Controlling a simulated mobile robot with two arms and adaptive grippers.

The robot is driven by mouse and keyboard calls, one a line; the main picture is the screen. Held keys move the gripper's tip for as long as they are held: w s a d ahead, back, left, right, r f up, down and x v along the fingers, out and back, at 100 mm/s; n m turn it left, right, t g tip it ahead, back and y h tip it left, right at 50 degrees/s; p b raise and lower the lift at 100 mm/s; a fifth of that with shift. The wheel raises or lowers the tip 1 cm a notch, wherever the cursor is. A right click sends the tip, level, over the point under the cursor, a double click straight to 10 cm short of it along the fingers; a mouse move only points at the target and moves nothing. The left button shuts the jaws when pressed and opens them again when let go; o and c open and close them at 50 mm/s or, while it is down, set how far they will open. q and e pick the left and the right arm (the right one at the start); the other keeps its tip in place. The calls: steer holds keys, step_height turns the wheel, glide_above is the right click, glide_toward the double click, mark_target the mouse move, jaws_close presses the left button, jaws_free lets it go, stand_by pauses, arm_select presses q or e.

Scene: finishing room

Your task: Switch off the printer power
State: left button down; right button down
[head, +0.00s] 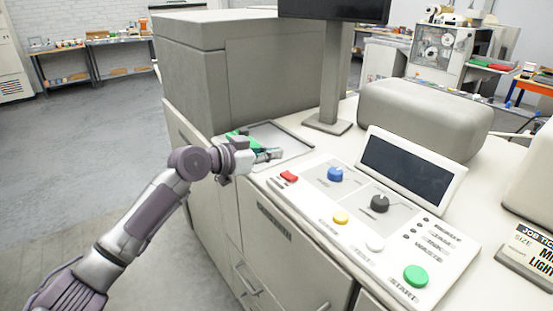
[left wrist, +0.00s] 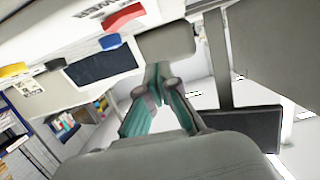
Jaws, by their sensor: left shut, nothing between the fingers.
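The printer's control panel (head: 318,207) slopes on the front of the pale machine. A red switch (head: 289,177) sits at its left end, and it also shows at the top of the left wrist view (left wrist: 123,17). I cannot tell which way the switch is set. My left gripper (head: 273,154) is shut and empty, just behind and left of the red switch, apart from it and near the recessed tray (head: 295,147). Its teal fingers meet in the left wrist view (left wrist: 158,72). My right gripper is not in view.
The panel also has a blue knob (head: 335,174), a black knob (head: 379,203), yellow (head: 340,218) and white (head: 375,243) buttons, a green start button (head: 416,275) and a dark display (head: 405,168). A monitor post (head: 332,80) stands behind the tray.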

arm_select(q)
steer(key=b+v, duration=0.2)
steer(key=v, duration=0.6)
steer(key=shift+f, duration=0.2)
